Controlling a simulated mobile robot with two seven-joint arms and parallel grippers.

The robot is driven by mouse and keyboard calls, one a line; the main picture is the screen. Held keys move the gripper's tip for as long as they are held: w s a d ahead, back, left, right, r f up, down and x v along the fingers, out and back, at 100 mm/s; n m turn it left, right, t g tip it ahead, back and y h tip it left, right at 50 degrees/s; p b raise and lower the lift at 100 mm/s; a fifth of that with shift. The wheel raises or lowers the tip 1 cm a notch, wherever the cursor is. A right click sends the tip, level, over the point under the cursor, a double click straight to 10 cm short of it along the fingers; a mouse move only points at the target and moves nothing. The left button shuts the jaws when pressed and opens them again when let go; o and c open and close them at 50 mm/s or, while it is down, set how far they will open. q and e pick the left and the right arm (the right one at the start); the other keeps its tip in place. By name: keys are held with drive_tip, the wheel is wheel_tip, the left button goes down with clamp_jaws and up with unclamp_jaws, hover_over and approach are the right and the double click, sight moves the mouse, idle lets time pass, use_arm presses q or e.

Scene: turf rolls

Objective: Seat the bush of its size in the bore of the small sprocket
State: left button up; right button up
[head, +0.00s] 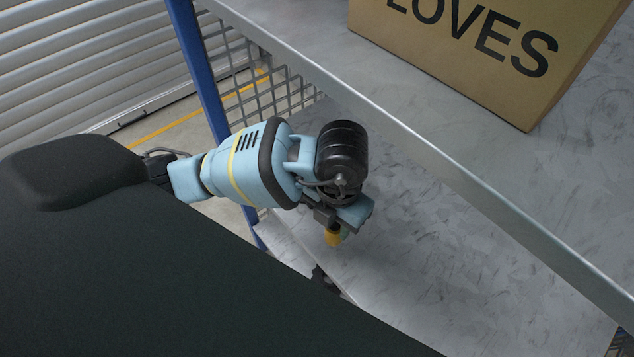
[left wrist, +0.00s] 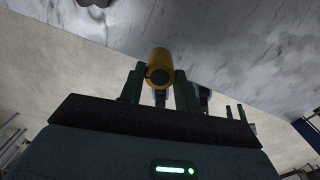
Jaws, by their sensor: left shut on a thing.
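My left gripper (head: 335,226) is shut on a brass-yellow bush (head: 333,238), which it holds over the lower grey shelf. In the left wrist view the bush (left wrist: 160,58) is between the two fingers (left wrist: 158,76), with its round dark hole facing the camera. A small dark thing (head: 325,280) lies at the front edge of the shelf, below the bush and partly hidden by my dark body. I cannot tell if it is the small sprocket. A dark shape (left wrist: 95,2) is cut off at the top of the left wrist view.
The lower shelf (head: 450,270) is mostly bare to the right of the gripper. An upper shelf with a metal edge (head: 430,160) overhangs it and carries a cardboard box (head: 470,50). A blue post (head: 200,70) and wire mesh (head: 250,75) stand on the left.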

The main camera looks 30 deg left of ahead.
use_arm(q)
drive_tip(key=shift+w+a+f, duration=0.8)
drive_tip(key=shift+w+a, duration=0.95)
drive_tip(key=shift+w, duration=0.1)
drive_tip(key=shift+w+a+f, duration=0.8)
drive_tip(key=shift+w+a, duration=0.95)
drive_tip(key=shift+w, duration=0.05)
drive_tip(key=shift+w+a+f, duration=0.8)
drive_tip(key=shift+w+a, duration=0.95)
drive_tip(key=shift+w, duration=0.1)
drive_tip(key=shift+f, duration=0.15)
drive_tip(key=o, duration=1.1)
wheel_tip(320, 180, up, 12)
drive_tip(key=shift+p, duration=0.45)
